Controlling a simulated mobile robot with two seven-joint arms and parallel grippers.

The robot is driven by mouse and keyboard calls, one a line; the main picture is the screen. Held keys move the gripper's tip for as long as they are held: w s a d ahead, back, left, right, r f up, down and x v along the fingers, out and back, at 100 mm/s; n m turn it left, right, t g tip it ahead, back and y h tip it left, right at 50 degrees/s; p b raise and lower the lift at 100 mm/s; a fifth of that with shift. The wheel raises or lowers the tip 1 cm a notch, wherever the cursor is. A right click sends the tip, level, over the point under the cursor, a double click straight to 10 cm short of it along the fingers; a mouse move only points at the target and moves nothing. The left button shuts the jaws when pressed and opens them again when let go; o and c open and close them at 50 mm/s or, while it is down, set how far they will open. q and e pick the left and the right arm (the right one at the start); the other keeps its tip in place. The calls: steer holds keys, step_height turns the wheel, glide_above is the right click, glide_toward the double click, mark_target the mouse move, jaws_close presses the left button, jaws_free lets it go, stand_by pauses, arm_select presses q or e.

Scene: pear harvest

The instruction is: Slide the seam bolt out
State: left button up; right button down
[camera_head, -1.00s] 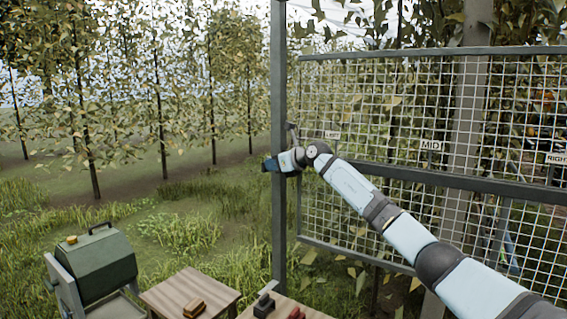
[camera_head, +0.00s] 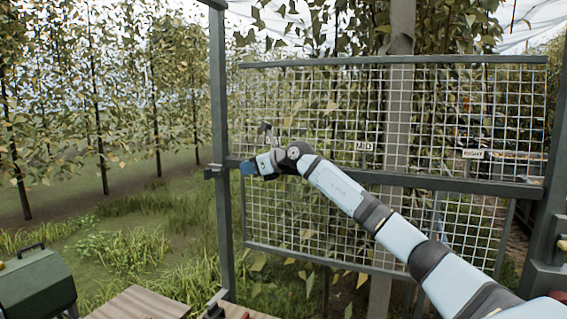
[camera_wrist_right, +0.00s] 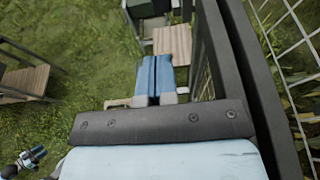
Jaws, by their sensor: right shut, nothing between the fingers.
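A dark latch-like piece (camera_head: 211,172) sits on the grey post (camera_head: 221,215) at the height of the panel's middle rail. It may be the seam bolt, but it is too small to tell how far it is in. My right gripper (camera_head: 247,168) is just right of the post, in front of the mesh panel's left edge. In the right wrist view its blue fingers (camera_wrist_right: 155,80) are together, with nothing seen between them. I cannot tell whether they touch the post or rail. My left gripper is not in the head view.
The mesh panel (camera_head: 320,62) carries MID (camera_head: 364,146) and RIGHT (camera_head: 473,154) labels. A wooden table (camera_head: 138,303) stands low in front. A green box (camera_head: 35,288) is at the lower left. Grass lies open left of the post.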

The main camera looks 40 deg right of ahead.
steer(key=b+v, duration=0.1)
steer(key=v, duration=1.1)
steer(key=shift+a+r+b, duration=0.2)
steer(key=shift+b, duration=0.1)
